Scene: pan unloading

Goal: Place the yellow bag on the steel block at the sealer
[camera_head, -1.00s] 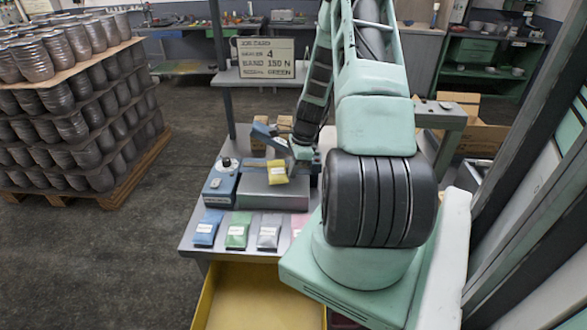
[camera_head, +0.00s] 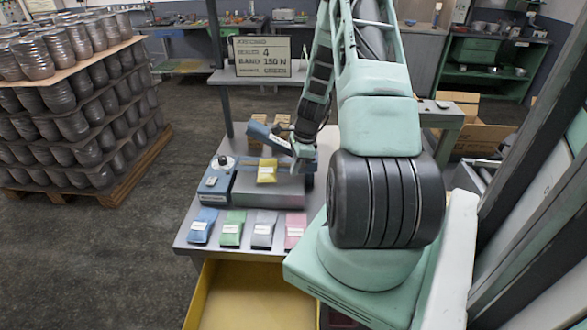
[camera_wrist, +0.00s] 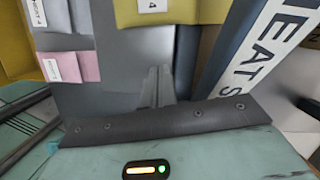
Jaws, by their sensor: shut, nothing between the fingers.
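The yellow bag (camera_head: 267,171) lies on top of the steel block (camera_head: 285,189) at the sealer (camera_head: 219,185). The bag also shows at the top edge of the wrist view (camera_wrist: 185,12), partly cut off. My gripper (camera_wrist: 159,85) is shut and empty, with its fingertips together and apart from the bag. In the head view the gripper is just right of the bag, by the sealer's blue arm (camera_head: 268,138), and its fingertips are hard to make out there.
Blue (camera_head: 202,226), green (camera_head: 232,228), silver (camera_head: 264,230) and pink (camera_head: 294,230) bags lie in a row on the table in front. A yellow bin (camera_head: 255,295) stands below the front edge. A sign (camera_head: 262,56) stands behind. Stacked cans (camera_head: 70,110) are at left.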

